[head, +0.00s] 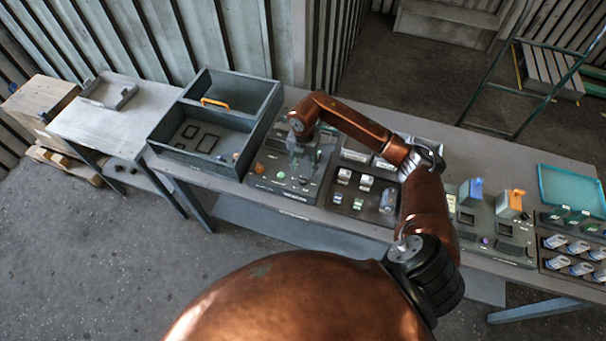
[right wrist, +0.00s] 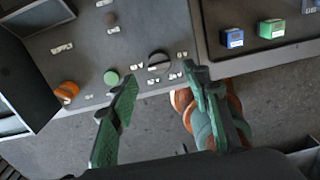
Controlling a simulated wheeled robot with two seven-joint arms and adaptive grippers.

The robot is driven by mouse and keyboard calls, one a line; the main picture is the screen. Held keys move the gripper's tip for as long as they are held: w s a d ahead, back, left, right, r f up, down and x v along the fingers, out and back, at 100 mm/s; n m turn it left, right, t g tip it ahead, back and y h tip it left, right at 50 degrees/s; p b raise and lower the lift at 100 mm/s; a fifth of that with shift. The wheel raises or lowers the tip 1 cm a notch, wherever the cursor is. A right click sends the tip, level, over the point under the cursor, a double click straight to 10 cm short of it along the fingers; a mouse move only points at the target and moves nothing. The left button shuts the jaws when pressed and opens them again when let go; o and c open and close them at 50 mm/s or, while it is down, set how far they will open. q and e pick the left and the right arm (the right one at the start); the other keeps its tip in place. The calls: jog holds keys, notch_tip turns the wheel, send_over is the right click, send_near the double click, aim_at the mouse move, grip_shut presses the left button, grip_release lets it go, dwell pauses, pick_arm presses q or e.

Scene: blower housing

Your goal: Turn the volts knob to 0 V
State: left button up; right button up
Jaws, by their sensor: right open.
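The volts knob (right wrist: 158,59) is a dark round knob on the grey control panel (right wrist: 80,50) in the right wrist view. Small white volt labels stand around it, too small to read surely, and I cannot tell which one it points to. My right gripper (right wrist: 161,74) is open, with its green fingers apart on either side below the knob and nothing between them. In the head view the right gripper (head: 304,143) hangs over the panel (head: 283,184) and hides part of it. I cannot make out the knob there. My left gripper is not in view.
A green button (right wrist: 111,77) and an orange knob (right wrist: 67,90) sit left of the volts knob. A tray with blue (right wrist: 232,38) and green (right wrist: 271,28) blocks lies to the right. A grey open bin (head: 240,88) stands left of the panel in the head view.

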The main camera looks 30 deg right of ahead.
aim_at(303, 177)
jog(key=shift+a+f+p, duration=0.1)
jog(key=shift+f+p, duration=0.5)
jog(key=shift+f, duration=2.4)
jog(key=shift+c, duration=0.2)
jog(key=c, duration=1.1)
